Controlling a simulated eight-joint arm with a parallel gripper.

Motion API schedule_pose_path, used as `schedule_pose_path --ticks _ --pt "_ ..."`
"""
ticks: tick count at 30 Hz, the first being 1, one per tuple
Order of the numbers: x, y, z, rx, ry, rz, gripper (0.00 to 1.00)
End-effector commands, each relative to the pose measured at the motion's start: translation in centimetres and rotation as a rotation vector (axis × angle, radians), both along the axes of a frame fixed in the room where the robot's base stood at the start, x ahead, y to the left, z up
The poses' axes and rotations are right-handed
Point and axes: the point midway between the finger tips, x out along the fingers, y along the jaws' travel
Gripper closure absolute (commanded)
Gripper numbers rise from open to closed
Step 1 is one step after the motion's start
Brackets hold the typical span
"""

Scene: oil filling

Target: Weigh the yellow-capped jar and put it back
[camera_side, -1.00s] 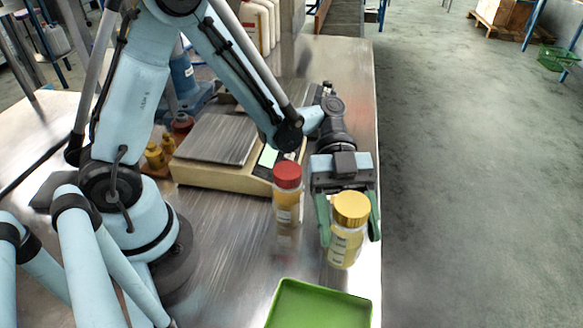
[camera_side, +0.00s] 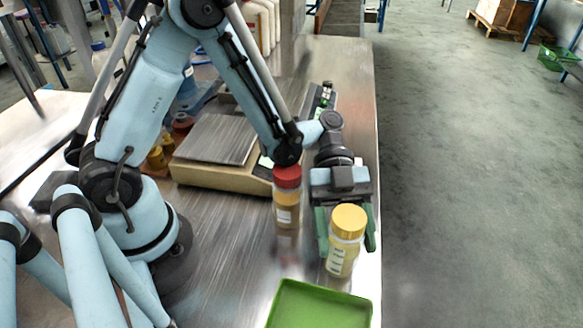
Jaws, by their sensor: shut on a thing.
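The yellow-capped jar (camera_side: 342,256) is a clear jar of pale yellow liquid with a white label, upright at the right side of the metal table. My gripper (camera_side: 345,235) is shut on it, with its green fingers at the jar's sides behind the yellow cap. Whether the jar's base touches the table is hard to tell. The weighing scale (camera_side: 220,178), beige with a square metal plate, stands left of and behind the jar. Its plate is empty. Part of its front display is hidden behind my arm.
A red-capped jar (camera_side: 286,210) stands close to the left of my gripper. A green tray (camera_side: 320,306) lies at the front edge of the picture. Small amber bottles (camera_side: 157,158) stand left of the scale. The table's right edge is close beside the held jar.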

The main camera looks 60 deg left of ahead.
Motion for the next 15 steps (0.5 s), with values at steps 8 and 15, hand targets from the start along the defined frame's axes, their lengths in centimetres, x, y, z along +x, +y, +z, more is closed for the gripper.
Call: schedule_pose_path --ticks 8,15 --pt "0.02 0.00 -0.49 -0.001 0.000 0.000 0.76" --pt "0.01 -0.01 -0.94 -0.001 0.000 0.000 0.76"
